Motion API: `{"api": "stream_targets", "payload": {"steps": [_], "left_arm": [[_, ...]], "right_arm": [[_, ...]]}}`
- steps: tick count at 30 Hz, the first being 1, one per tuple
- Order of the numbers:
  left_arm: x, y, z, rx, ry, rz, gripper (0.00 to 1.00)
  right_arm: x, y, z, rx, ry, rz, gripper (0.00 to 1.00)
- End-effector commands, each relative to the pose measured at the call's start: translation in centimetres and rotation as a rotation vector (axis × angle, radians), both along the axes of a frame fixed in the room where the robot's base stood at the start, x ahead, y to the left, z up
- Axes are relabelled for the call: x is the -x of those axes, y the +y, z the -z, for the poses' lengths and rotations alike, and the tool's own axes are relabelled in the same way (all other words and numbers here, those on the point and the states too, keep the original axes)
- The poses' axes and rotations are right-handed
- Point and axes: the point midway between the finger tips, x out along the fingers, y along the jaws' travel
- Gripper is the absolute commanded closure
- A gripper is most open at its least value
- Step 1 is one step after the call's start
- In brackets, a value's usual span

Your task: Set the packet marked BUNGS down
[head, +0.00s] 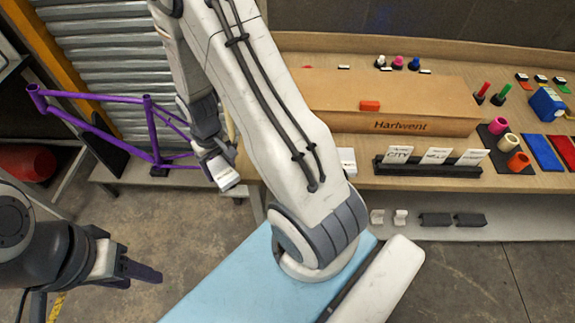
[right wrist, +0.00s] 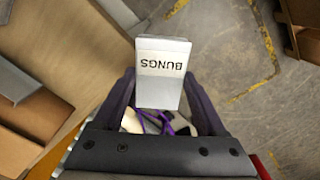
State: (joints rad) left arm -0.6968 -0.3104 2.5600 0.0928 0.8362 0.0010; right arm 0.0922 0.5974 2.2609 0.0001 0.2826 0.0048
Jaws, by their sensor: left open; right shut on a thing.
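The white packet marked BUNGS (right wrist: 162,88) is between the fingers of my right gripper (right wrist: 160,100), which is shut on it. Its printed label reads upside down in the right wrist view. In the head view the packet (head: 223,174) hangs below my right gripper (head: 217,160), near the left end of the wooden bench (head: 365,180), with the purple bicycle frame to its left. I cannot tell its height above what lies beneath. My left gripper (head: 142,272) is open and empty, low at the left over the concrete floor.
The purple bicycle frame (head: 152,130) stands on a low grey bench. A cardboard box marked Hadwent (head: 400,124), a black rack (head: 425,168) of white cards, and coloured tubes and pads occupy the wooden bench. My right arm hides the bench's left part.

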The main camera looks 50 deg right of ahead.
Motion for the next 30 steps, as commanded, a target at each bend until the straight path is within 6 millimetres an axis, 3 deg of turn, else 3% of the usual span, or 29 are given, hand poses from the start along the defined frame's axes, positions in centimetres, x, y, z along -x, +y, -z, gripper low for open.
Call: {"api": "stream_targets", "payload": {"steps": [1,6,9,13,16,20,23,30], "left_arm": [[0.0,0.0,1.4,0.000,0.000,0.000,0.50],[0.0,0.0,4.3,-0.001,0.001,0.001,0.50],[0.0,0.0,5.7,-0.001,0.001,0.001,0.50],[0.0,0.0,7.1,-0.001,0.001,0.001,0.50],[0.0,0.0,7.6,0.000,0.000,0.002,0.50],[0.0,0.0,7.8,0.000,0.000,0.002,0.50],[0.0,0.0,7.5,0.000,0.000,0.002,0.50],[0.0,0.0,6.8,0.000,0.000,0.001,0.50]], "right_arm": [[0.2,-2.3,0.0,0.001,-0.008,0.072,0.82],[2.9,-9.9,-2.2,0.003,-0.010,0.334,0.82],[5.7,-13.6,-3.5,0.003,-0.010,0.488,0.82],[9.3,-16.8,-4.9,0.004,-0.007,0.646,0.82],[11.2,-18.1,-5.7,0.002,-0.004,0.723,0.82],[12.0,-18.4,-6.0,0.000,0.001,0.764,0.82],[10.8,-17.8,-5.3,-0.002,0.003,0.765,0.82],[5.8,-15.2,-2.0,-0.001,0.006,0.759,0.82]]}}
